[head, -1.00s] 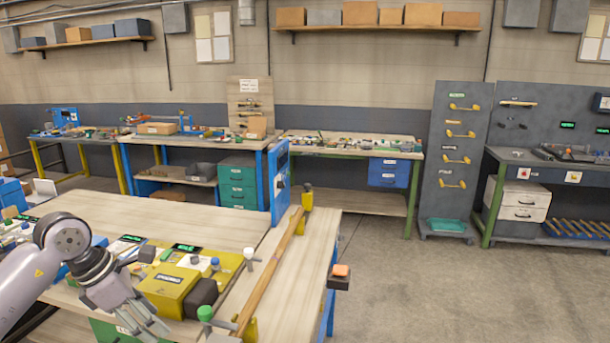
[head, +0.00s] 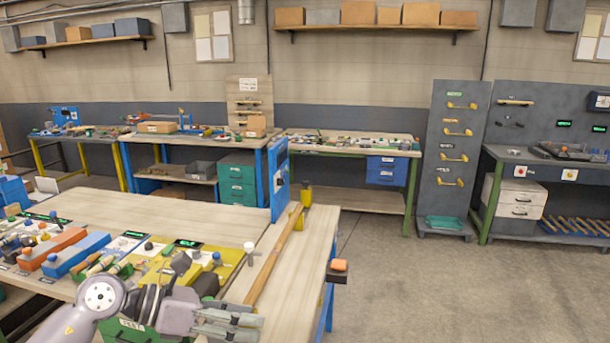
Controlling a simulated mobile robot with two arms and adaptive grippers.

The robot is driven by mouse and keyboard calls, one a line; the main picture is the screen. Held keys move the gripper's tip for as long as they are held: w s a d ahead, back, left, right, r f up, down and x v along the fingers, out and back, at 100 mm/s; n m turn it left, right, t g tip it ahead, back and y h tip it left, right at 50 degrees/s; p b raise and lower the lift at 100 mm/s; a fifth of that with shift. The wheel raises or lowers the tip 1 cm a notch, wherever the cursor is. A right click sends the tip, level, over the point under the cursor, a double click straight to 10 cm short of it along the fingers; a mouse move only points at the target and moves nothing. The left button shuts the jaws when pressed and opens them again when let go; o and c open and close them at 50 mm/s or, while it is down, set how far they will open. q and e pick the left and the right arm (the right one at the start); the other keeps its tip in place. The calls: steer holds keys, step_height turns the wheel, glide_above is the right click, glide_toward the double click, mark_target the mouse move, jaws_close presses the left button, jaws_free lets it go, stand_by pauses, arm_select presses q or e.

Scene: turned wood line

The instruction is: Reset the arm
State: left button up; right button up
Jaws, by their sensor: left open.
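My left arm comes in at the bottom left of the head view. Its gripper (head: 232,322) is at the front edge of the near workbench (head: 180,215), low in the picture, with its fingers pointing right. The fingers are apart and I see nothing between them. The arm hides part of the yellow mat (head: 228,256) and the things on it. A green bin (head: 122,328) shows behind and below the forearm. My right gripper is not in view.
A long wooden bar (head: 273,262) lies along the bench's right part, near yellow clamps (head: 305,194). An orange block (head: 64,247) and a blue block (head: 77,254) lie at the left. The bench's middle is bare. Open floor (head: 420,290) lies to the right.

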arm_select(q)
steer(key=d+r+n+t+h, duration=0.4)
steer(key=r+n+t+h, duration=0.2)
steer(key=r+n, duration=0.15)
steer(key=w+a+f+n+t+y, duration=0.15)
steer(key=a+n+t+y, duration=0.45)
steer(key=n, duration=0.6)
steer(key=a+f+n+t+y, duration=0.3)
steer(key=a+n+t+y, duration=0.2)
steer(key=n+y, duration=0.45)
steer(key=s+a+f+n+g+y, duration=0.3)
steer(key=a+f+n+g+y, duration=0.1)
steer(key=f+n, duration=0.6)
steer(key=s+d+f+n+g+h, duration=0.1)
steer(key=s+f+n+g, duration=0.2)
steer(key=s+f+g, duration=0.6)
steer(key=s+d+f+n+g, duration=0.1)
steer(key=s+f+n+g, duration=0.25)
steer(key=s+f, duration=1)
steer(key=s+f+m+g+b, duration=0.1)
steer(key=s+f+g+b, duration=0.15)
steer(key=f, duration=2.25)
steer(key=s+a+f, duration=0.1)
steer(key=s+f, duration=0.7)
steer(key=s+a+f, duration=0.2)
steer(key=s+f, duration=0.7)
steer(key=shift+a+f+g+b, duration=0.2)
steer(key=shift+a+g+b, duration=0.05)
steer(key=shift+g+b, duration=0.15)
